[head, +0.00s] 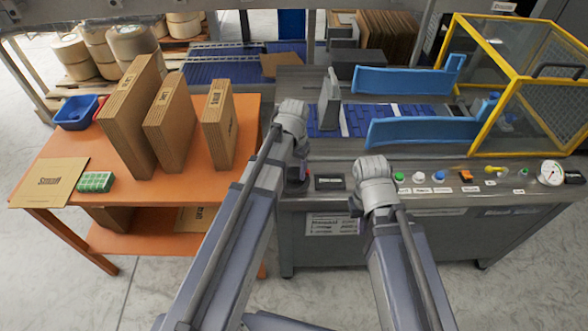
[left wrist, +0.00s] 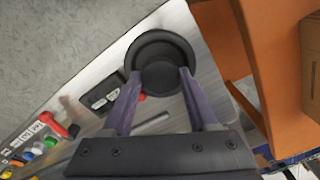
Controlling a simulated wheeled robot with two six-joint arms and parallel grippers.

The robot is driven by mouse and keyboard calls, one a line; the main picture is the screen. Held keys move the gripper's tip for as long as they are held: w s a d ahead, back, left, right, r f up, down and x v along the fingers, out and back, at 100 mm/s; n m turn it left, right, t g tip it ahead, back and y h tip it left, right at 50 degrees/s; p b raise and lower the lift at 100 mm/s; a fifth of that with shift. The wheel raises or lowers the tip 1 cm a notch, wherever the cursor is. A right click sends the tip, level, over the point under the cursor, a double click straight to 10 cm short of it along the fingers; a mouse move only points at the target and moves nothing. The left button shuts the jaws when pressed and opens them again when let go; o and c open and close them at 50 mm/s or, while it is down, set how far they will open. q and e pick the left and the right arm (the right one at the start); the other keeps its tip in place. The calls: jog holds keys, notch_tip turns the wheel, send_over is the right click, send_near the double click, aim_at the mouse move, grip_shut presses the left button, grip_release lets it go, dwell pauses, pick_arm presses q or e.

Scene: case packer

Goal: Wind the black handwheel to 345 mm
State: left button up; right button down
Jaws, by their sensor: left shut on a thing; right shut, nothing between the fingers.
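The black handwheel (left wrist: 160,44) is a round, dished black wheel at the front left corner of the machine top, seen in the left wrist view. My left gripper (left wrist: 158,73) is shut on it, with one purple finger at each side of its near part. In the head view, my left wrist and arm largely hide the wheel. A black readout (head: 328,182) sits just right of it and also shows in the left wrist view (left wrist: 100,97); its digits are too small to read. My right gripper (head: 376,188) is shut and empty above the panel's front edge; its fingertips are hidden.
Coloured buttons (head: 420,190) and a gauge (head: 550,173) line the panel to the right. Blue side rails (head: 405,80) and a yellow-framed guard (head: 470,90) stand behind. An orange table (head: 150,190) with brown cartons (head: 170,130) is close on the left.

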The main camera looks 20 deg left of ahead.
pick_arm(q)
jog(key=n, duration=0.6)
jog(key=shift+n, duration=0.3)
jog(key=n, duration=1.2)
jog(key=shift+n, duration=0.3)
jog(key=n, duration=0.5)
jog(key=shift+n, duration=0.3)
jog(key=o, duration=1.4)
